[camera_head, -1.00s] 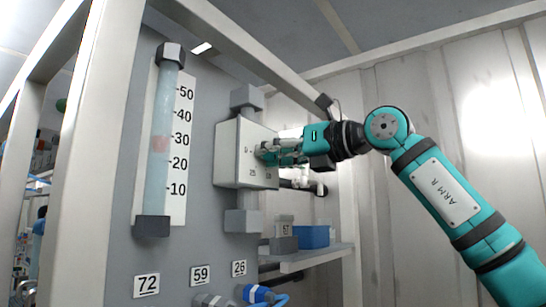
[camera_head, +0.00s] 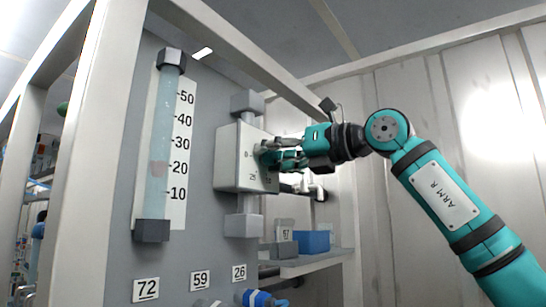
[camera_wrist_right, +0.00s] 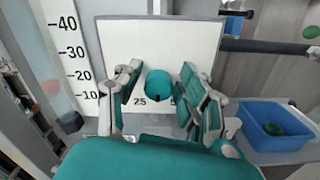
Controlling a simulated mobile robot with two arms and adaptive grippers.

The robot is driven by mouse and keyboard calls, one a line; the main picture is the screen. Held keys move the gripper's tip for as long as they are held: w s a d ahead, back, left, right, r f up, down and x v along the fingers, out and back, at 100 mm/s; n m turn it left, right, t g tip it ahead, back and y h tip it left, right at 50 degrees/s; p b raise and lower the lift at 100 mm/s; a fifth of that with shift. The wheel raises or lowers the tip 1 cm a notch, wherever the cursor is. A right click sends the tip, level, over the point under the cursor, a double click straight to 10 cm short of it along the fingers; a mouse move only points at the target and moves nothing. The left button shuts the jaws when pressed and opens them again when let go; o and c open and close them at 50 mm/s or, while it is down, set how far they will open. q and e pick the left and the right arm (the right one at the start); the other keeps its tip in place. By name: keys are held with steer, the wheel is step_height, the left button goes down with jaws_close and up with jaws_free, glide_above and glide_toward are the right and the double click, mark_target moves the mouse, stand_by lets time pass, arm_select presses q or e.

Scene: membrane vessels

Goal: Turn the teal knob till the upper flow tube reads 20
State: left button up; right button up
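The upper flow tube (camera_head: 162,115) is a clear, pale blue upright tube beside a white scale marked 10 to 50. Its reddish float (camera_head: 158,168) sits about level with the 20 mark. The teal knob (camera_wrist_right: 159,83) is on the front of a white dial box (camera_head: 229,158). My right gripper (camera_head: 272,155) is at the box front with its fingers around the knob. In the right wrist view a gap shows between the knob and each finger of my gripper (camera_wrist_right: 160,95), so it is open. My left gripper is out of view.
Number plates 72 (camera_head: 146,290), 59 (camera_head: 200,281) and 26 (camera_head: 239,273) are on the grey panel below. A blue bin (camera_head: 314,242) stands on a shelf to the right. A pale frame post (camera_head: 88,150) rises at left.

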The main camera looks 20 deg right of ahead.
steer(key=shift+o, duration=0.6)
steer(key=shift+f, duration=0.15)
steer(key=v, duration=1.2)
